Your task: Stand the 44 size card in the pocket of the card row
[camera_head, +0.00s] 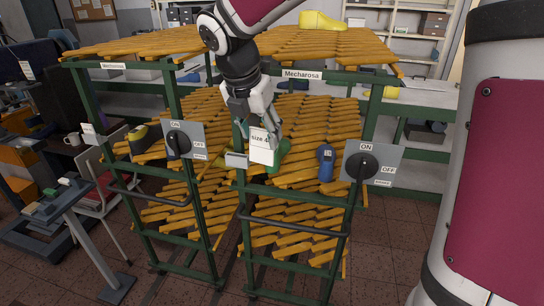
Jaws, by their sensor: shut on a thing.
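My gripper (264,118) is shut on a white size card (263,153) and holds it upright, slightly tilted, at the front of the right-hand rack. The card reads "size 4" and the rest of the number is cut off or unclear. A small light grey holder (236,160) on the green post, just left of the card, looks like the pocket of the card row, but I cannot be sure. The card's lower left edge is close to this holder; I cannot tell whether they touch.
A green last (283,150) lies right behind the card. A blue last (326,163) stands to the right on the slatted shelf. Switch plates (380,163) (186,139) and dark handle bars (292,228) stick out from the rack fronts. A yellow last (320,20) is on top.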

